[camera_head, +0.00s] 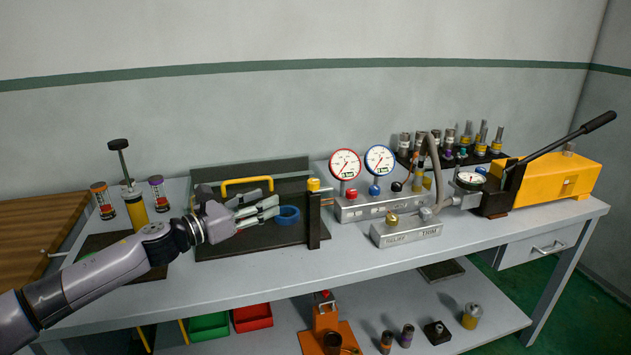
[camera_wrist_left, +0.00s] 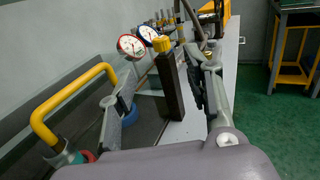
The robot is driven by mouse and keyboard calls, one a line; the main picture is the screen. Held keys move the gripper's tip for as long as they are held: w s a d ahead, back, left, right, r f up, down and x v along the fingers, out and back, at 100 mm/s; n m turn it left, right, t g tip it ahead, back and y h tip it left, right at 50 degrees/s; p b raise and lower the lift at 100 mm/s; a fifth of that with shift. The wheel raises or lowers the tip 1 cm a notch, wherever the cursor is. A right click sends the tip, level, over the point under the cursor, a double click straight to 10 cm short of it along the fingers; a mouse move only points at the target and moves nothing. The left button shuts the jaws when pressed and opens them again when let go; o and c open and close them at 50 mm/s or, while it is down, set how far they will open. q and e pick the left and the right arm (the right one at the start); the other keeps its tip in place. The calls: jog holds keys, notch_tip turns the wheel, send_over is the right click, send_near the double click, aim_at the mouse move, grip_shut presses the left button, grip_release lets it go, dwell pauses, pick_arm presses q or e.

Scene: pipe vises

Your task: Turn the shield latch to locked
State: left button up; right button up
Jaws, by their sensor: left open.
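A black upright post (camera_head: 313,222) with a yellow knob (camera_head: 313,184) on top, seemingly the shield latch, stands at the right end of the dark shield fixture (camera_head: 250,238). The yellow shield handle (camera_head: 247,181) is left of it. My left gripper (camera_head: 272,207) is open and empty, over the fixture and left of the post, pointing toward it. In the left wrist view, the post (camera_wrist_left: 170,85) and yellow knob (camera_wrist_left: 163,44) appear between the spread fingers (camera_wrist_left: 163,72), farther ahead. I see no contact. The latch's locked or unlocked state cannot be told. My right gripper is not in view.
A blue ring (camera_head: 288,215) lies just beyond my left fingers. Red (camera_head: 345,164) and blue (camera_head: 380,160) gauges stand on a grey manifold (camera_head: 372,207) right of the post. A yellow hand pump (camera_head: 560,178) is far right. The bench front edge is mostly clear.

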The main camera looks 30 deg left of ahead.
aim_at(311, 181)
pick_arm(q)
jog(key=p+x, duration=0.3)
jog(key=x, duration=1.2)
jog(key=shift+w+p, duration=0.1)
jog(key=shift+p, duration=0.2)
jog(key=shift+w+d+f, duration=0.1)
jog(key=shift+w+d, duration=0.05)
jog(key=shift+w, duration=0.35)
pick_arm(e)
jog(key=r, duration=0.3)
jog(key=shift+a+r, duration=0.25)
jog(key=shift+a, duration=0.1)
